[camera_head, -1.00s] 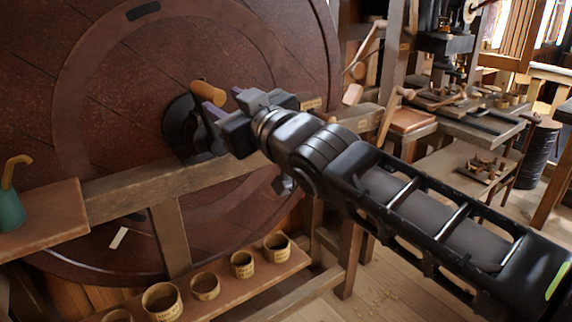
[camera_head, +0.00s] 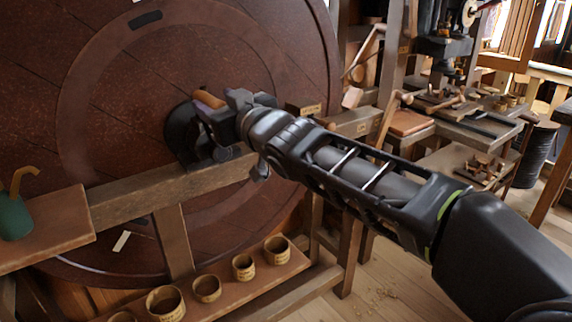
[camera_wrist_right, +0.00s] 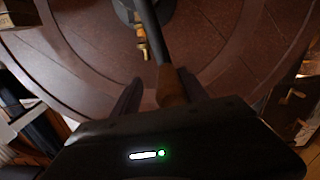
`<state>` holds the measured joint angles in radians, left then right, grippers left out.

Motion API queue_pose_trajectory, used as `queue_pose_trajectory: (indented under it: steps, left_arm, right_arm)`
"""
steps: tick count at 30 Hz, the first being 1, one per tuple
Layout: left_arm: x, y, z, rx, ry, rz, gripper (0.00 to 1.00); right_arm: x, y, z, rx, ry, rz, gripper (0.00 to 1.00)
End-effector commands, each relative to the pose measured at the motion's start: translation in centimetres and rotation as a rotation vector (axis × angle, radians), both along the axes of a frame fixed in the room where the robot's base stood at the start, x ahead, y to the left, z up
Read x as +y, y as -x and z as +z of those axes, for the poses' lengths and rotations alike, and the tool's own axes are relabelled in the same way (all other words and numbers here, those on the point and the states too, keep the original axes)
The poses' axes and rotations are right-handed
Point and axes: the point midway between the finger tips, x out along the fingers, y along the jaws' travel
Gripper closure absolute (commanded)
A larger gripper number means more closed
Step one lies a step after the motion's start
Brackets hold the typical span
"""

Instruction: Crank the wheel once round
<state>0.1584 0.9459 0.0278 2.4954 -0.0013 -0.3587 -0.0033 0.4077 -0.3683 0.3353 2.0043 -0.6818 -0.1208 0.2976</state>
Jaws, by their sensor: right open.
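The large dark red-brown wheel (camera_head: 110,80) stands upright at the left in the head view and also fills the back of the wrist view (camera_wrist_right: 90,60). In the wrist view the dark crank arm (camera_wrist_right: 151,35) runs down to the brown handle (camera_wrist_right: 173,88). My right gripper (camera_head: 216,105) is open at the handle, which lies between its fingers in the wrist view, nearer the right finger. Whether a finger touches it is unclear. My left gripper is not seen.
A wooden rail (camera_head: 150,195) crosses in front of the wheel. Several small wooden cups (camera_head: 207,288) stand on a low shelf below. A green pot (camera_head: 14,218) sits on a ledge at the left. Benches with tools (camera_head: 465,110) stand at the right.

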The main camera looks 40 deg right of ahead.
Motion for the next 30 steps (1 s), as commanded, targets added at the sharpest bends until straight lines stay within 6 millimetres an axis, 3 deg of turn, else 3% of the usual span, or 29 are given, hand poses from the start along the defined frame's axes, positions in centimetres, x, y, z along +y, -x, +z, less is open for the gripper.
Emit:
queue_pose_trajectory:
  steps: [1, 11, 30]
  left_arm:
    - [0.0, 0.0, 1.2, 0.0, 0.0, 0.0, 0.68]
    - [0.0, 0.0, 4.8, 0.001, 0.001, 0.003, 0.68]
    - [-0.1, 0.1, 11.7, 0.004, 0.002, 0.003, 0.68]
  right_arm:
    - [-0.8, 0.1, 1.0, -0.007, -0.02, -0.008, 0.6]
    - [-3.1, 0.2, 1.3, -0.013, -0.154, -0.016, 0.6]
    - [-8.2, 0.4, 0.2, -0.016, -0.485, -0.023, 0.6]
